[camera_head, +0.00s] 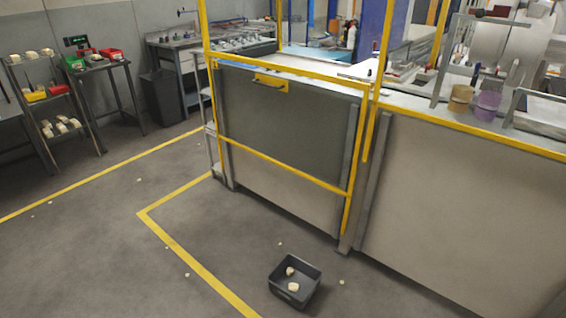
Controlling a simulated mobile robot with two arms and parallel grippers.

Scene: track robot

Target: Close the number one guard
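A guard panel (285,125) with a dark grey sheet in a yellow frame stands at the front of the machine bench, in the middle of the view. A dark handle on a yellow plate (270,83) sits near its top edge. The panel hangs low between yellow upright posts (206,30), and the space between the posts above it is open. A yellow bar runs across its lower part, with a pale bench panel (285,195) below. I cannot read any number on it. Neither of my grippers is in view.
A dark bin (294,282) holding a few pale pieces stands on the floor in front. Small pale bits lie scattered around. Yellow lines (190,255) mark the floor. Shelves (50,110) and a waste bin (161,97) stand at the left. The floor before the guard is mostly clear.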

